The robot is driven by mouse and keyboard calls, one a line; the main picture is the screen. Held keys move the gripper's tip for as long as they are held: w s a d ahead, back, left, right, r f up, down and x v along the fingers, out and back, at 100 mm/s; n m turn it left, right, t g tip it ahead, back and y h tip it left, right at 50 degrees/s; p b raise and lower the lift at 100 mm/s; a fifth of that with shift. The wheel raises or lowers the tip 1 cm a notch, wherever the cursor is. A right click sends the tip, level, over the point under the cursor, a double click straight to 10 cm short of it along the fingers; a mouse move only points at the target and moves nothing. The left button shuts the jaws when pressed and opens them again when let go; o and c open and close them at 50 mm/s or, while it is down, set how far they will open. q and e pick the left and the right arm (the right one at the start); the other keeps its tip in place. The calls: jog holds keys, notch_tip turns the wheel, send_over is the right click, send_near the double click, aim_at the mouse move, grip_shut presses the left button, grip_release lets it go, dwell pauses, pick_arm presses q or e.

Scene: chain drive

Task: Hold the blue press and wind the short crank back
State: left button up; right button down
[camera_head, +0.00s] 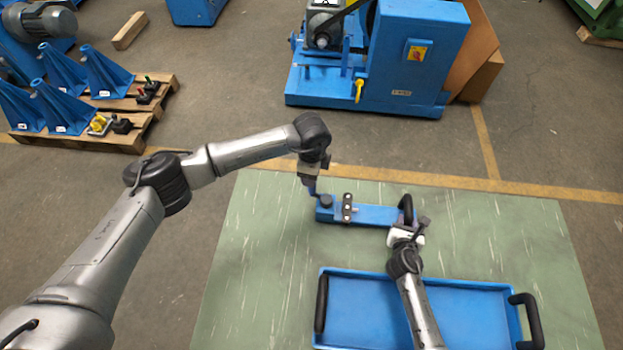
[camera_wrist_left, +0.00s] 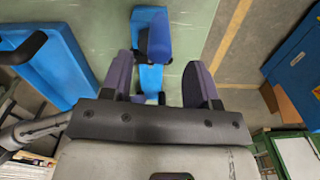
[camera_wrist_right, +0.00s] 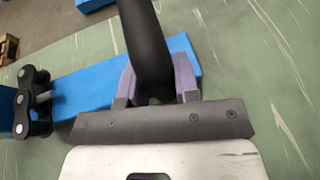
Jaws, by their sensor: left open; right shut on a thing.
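A dark round knob (camera_head: 325,201), seemingly the short crank, is at the left end. My left gripper (camera_head: 310,185) is open beside that end. In the left wrist view a dark blue rounded piece (camera_wrist_left: 158,43) lies ahead of its parted fingers (camera_wrist_left: 160,85); contact is unclear.
A blue tray (camera_head: 465,287) with black handles lies in front of the press, under my right forearm. Free green mat (camera_head: 260,235) lies to the left. A blue machine (camera_head: 420,60) and a pallet (camera_head: 140,125) with blue brackets stand beyond the mat.

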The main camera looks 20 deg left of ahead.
pick_arm(q)
jog(key=shift+r, duration=2.6)
pick_arm(e)
jog(key=shift+d+f, duration=0.1)
jog(key=c, duration=0.8)
grip_release()
